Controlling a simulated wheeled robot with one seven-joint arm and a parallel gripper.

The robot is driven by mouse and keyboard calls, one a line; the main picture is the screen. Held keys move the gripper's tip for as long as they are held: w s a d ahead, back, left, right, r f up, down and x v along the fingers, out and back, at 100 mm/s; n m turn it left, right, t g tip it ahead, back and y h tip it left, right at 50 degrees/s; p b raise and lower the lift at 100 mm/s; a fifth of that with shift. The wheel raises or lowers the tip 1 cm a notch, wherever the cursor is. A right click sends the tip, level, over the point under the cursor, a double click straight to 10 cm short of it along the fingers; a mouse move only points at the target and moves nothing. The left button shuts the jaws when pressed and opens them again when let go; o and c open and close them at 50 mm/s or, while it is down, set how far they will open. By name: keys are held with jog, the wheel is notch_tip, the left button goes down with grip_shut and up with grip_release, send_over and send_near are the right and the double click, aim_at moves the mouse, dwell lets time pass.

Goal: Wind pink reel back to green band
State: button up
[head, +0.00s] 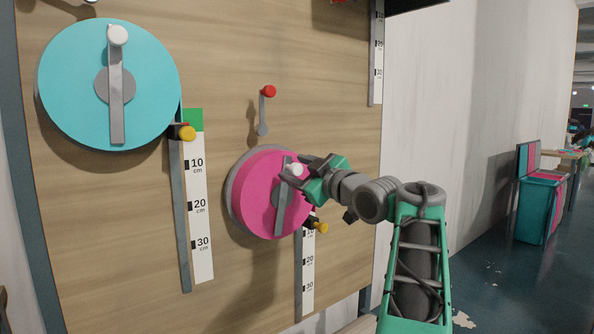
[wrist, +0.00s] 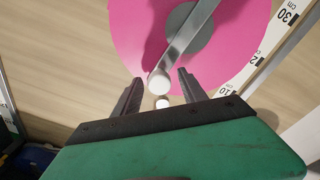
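The pink reel (head: 262,205) is on the wooden board, with a grey crank arm (head: 281,208) and a white knob (head: 296,169) at its upper end. My gripper (head: 303,168) is at this knob. In the wrist view the open fingers (wrist: 160,77) stand on either side of the white knob (wrist: 159,83), with gaps visible. A yellow-tipped marker (head: 320,228) sits beside the pink reel's scale (head: 308,275), close to the 10 cm mark. The top of that scale is hidden, and I see no green band there.
A cyan reel (head: 65,90) with its own crank, scale and green band (head: 194,120) is at upper left. A small red-knobbed lever (head: 267,92) sticks out above the pink reel. Open floor (head: 490,285) lies to the right.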

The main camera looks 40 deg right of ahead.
jog(key=s, duration=0.7)
jog(key=shift+s+f, duration=0.25)
jog(key=shift+s, duration=0.15)
